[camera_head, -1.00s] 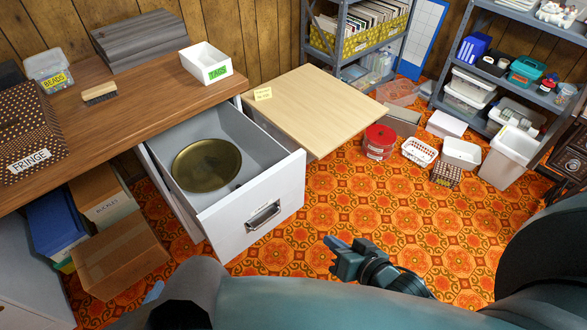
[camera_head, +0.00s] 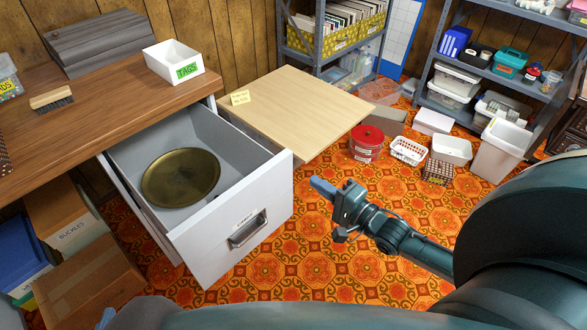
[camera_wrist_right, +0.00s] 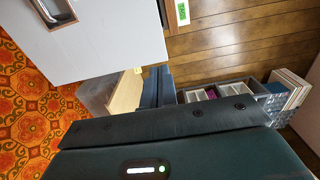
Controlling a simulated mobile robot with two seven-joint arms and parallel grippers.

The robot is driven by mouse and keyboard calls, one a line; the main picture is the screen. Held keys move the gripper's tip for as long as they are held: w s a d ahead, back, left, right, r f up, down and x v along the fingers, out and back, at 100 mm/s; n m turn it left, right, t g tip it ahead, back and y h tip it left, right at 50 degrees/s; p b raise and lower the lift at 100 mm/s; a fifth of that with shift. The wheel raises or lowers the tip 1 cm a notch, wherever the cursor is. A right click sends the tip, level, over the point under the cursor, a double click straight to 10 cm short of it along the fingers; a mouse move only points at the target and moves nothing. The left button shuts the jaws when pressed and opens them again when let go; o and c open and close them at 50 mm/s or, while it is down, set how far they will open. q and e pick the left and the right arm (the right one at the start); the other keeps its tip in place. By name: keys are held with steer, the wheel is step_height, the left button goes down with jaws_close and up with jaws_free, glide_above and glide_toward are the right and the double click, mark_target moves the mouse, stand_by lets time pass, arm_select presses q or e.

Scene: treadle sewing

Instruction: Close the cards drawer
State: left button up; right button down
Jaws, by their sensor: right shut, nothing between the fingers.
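The grey-white drawer (camera_head: 225,232) under the wooden worktop stands pulled far out, with a round brass dish (camera_head: 181,177) inside. Its front has a metal handle and a small label too small to read. My right gripper (camera_head: 322,188) is shut and empty, in the air to the right of the drawer front, apart from it. In the right wrist view the drawer front (camera_wrist_right: 110,42) with its handle fills the upper left, and the shut fingers (camera_wrist_right: 158,82) are beside its lower right edge. A small blue tip at the bottom left of the head view may be my left gripper; its jaws are hidden.
A pale wooden board (camera_head: 300,105) juts out right of the drawer. A red tin (camera_head: 366,145), white baskets (camera_head: 408,151) and a bin (camera_head: 500,150) stand on the patterned floor. Boxes (camera_head: 85,285) sit left of the drawer. Floor before the drawer is clear.

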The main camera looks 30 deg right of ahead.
mark_target(285, 161)
steer(key=b+x, duration=0.1)
steer(key=x, duration=0.6)
steer(key=shift+w+a+f, duration=0.1)
steer(key=shift+w, duration=0.15)
arm_select(q)
steer(key=shift+w+d+f+m, duration=0.1)
steer(key=shift+d+f+m, duration=0.05)
steer(key=shift+f, duration=0.3)
steer(key=shift+w+d+f+m, duration=0.1)
steer(key=shift+d+f+m, duration=0.05)
steer(key=shift+f, duration=0.3)
arm_select(e)
steer(key=shift+w+a, duration=0.15)
steer(key=shift+w, duration=0.25)
steer(key=shift+w, duration=0.1)
